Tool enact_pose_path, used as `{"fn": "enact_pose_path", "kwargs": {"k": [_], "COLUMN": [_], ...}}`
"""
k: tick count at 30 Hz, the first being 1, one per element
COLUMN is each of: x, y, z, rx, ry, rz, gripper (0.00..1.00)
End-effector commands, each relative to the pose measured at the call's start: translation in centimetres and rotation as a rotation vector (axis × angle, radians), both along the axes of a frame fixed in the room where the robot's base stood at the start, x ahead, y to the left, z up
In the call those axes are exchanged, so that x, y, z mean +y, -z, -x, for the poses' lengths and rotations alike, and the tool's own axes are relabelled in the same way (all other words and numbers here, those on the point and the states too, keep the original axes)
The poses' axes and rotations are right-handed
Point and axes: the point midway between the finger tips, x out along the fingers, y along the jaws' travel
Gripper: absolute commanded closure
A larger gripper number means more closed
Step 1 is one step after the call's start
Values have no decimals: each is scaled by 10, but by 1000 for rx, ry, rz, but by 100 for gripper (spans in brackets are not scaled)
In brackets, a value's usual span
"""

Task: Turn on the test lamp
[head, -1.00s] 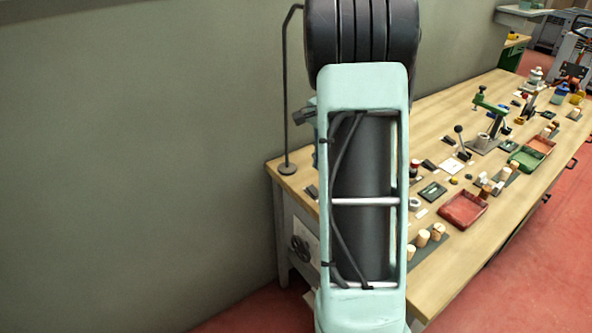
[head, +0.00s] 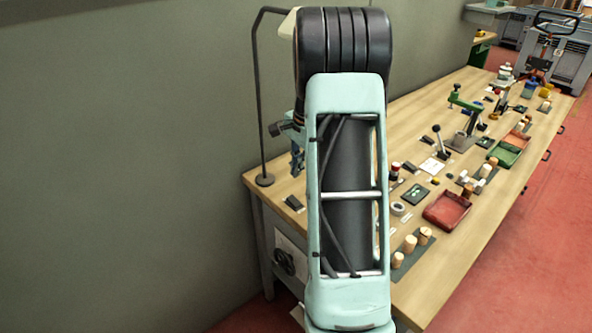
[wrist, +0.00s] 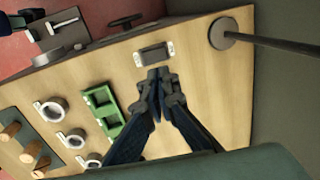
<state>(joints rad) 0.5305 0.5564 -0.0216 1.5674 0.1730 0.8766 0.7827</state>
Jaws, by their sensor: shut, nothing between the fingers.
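The lamp (head: 258,95) has a thin dark pole on a round base at the bench's far left corner. A sliver of its cream shade (head: 288,24) shows; my arm hides the rest. In the wrist view its round base (wrist: 222,34) and pole are at top right. A small dark block on a pale plate (wrist: 154,54), possibly the switch, lies near the lamp base; it also shows in the head view (head: 293,203). My gripper (wrist: 157,76) is shut and empty, its tips just short of that block in the picture. I cannot tell if they touch.
The wooden bench (head: 410,290) carries a red tray (head: 447,211), a green tray (head: 505,152), corks (head: 411,243) and a green lever press (head: 467,104). The wrist view shows a green holder (wrist: 101,112) and white rings (wrist: 52,110). A wall (head: 120,150) stands close at left.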

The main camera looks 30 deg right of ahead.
Motion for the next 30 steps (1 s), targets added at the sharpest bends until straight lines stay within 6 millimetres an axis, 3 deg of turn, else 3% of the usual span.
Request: {"fn": "enact_pose_path", "kwargs": {"k": [9,15,21,30], "x": [2,3,3,3], "y": [68,95,107,109], "z": [-12,-18,-21,-21], "rx": [4,2,0,0], "ry": [-1,0,0,0], "rz": [-2,-1,0,0], "gripper": [100,100,100,100]}}
